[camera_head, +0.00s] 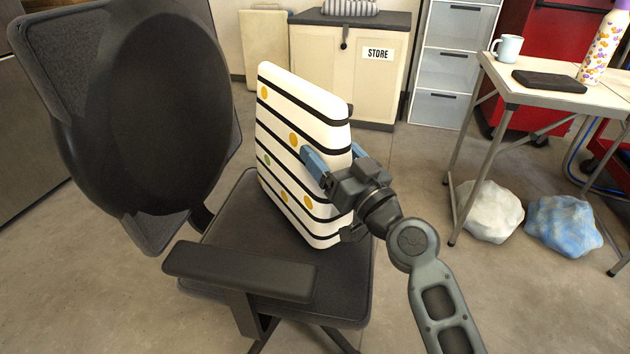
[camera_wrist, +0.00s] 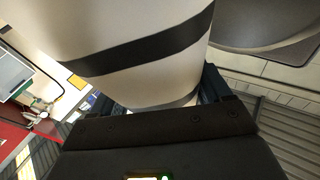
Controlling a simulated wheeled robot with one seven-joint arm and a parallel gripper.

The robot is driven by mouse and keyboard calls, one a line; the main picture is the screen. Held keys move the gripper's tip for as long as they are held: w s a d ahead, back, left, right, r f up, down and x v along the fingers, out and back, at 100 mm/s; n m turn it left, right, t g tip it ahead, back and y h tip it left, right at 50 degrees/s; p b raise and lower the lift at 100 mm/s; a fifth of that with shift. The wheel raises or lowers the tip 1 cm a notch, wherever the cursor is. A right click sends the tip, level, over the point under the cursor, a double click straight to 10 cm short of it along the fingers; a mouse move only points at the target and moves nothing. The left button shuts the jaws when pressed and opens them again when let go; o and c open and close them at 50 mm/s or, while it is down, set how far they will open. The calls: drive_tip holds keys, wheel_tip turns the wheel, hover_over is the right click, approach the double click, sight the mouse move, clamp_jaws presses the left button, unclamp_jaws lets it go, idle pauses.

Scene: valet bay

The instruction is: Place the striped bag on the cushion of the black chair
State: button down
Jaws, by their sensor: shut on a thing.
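The striped bag (camera_head: 290,150) is white with black bands and yellow and green dots. It stands slightly tilted over the cushion (camera_head: 330,285) of the black chair (camera_head: 150,110). Its lower edge looks at or just above the cushion; I cannot tell whether it touches. My gripper (camera_head: 328,170) is shut on the right side of the bag, with its blue fingers against it. In the wrist view the bag (camera_wrist: 140,50) fills the space between the fingers (camera_wrist: 155,100). The bag's far side and part of the cushion are hidden.
The chair's armrest (camera_head: 240,272) stands in front of the bag. At the right is a table (camera_head: 560,92) with a mug (camera_head: 507,48), a dark flat case (camera_head: 548,81) and a patterned bottle (camera_head: 604,45). White (camera_head: 489,211) and blue (camera_head: 563,225) lumpy bags lie on the floor below. A cabinet (camera_head: 345,80) is behind.

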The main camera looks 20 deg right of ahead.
drive_tip(key=shift+w+a+f, duration=0.3)
drive_tip(key=shift+w+a, duration=0.05)
drive_tip(key=shift+a, duration=0.2)
drive_tip(key=shift+w+a+f, duration=0.25)
drive_tip(key=shift+w+a, duration=0.05)
drive_tip(key=shift+a, duration=0.25)
drive_tip(key=shift+f+b, duration=1.55)
drive_tip(key=shift+f, duration=0.55)
unclamp_jaws()
drive_tip(key=shift+f, duration=0.15)
drive_tip(key=b+v, duration=0.3)
drive_tip(key=v, duration=0.9)
